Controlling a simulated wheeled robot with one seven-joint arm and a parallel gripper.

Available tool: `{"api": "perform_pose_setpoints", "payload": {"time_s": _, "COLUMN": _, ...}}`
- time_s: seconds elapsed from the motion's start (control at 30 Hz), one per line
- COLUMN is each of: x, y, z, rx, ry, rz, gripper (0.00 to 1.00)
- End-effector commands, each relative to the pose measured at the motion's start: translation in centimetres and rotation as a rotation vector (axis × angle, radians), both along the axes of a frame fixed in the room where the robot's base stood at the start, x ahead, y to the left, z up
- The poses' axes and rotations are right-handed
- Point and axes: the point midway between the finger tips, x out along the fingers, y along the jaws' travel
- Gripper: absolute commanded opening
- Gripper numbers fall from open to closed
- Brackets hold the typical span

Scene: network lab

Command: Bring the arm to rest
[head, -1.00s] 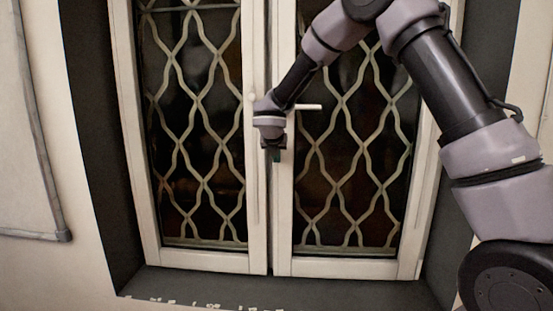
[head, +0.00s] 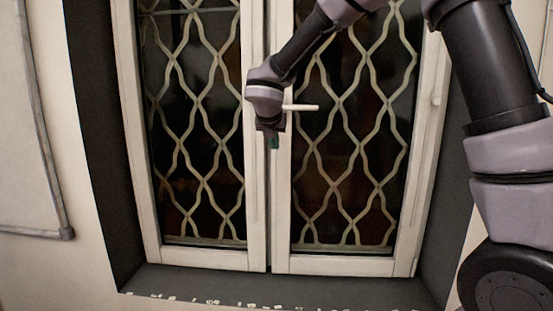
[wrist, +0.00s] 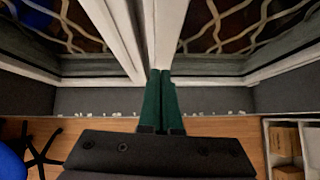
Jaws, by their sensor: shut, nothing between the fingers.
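My gripper (head: 274,142) hangs pointing down in front of the middle of a closed double window in the head view, close to the window handle (head: 302,108). In the wrist view its two green fingers (wrist: 160,88) lie together, shut with nothing between them. My arm comes in from the right and bends over at the top of the head view. I cannot tell how far the gripper is from the window frame.
The window has white frames (head: 257,200) and wavy lattice panes, set in a dark recess with a sill (head: 200,282). A whiteboard edge (head: 66,233) shows at left. The wrist view shows a wooden floor (wrist: 105,130), a blue chair (wrist: 12,160) and a shelf with boxes (wrist: 284,140).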

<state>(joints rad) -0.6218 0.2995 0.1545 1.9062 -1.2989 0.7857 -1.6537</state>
Motion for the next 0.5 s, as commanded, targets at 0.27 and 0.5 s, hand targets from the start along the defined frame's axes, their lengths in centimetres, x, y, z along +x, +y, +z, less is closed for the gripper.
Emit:
{"api": "perform_pose_setpoints", "payload": {"time_s": 0.27, "x": -4.4, "y": -14.1, "z": 5.8, "rx": 0.515, "ry": 0.016, "rz": -0.710, "gripper": 0.00}}
{"api": "perform_pose_setpoints", "payload": {"time_s": 0.5, "x": -13.3, "y": -24.6, "z": 8.5, "rx": 1.128, "ry": 0.009, "rz": -1.501, "gripper": 0.00}}
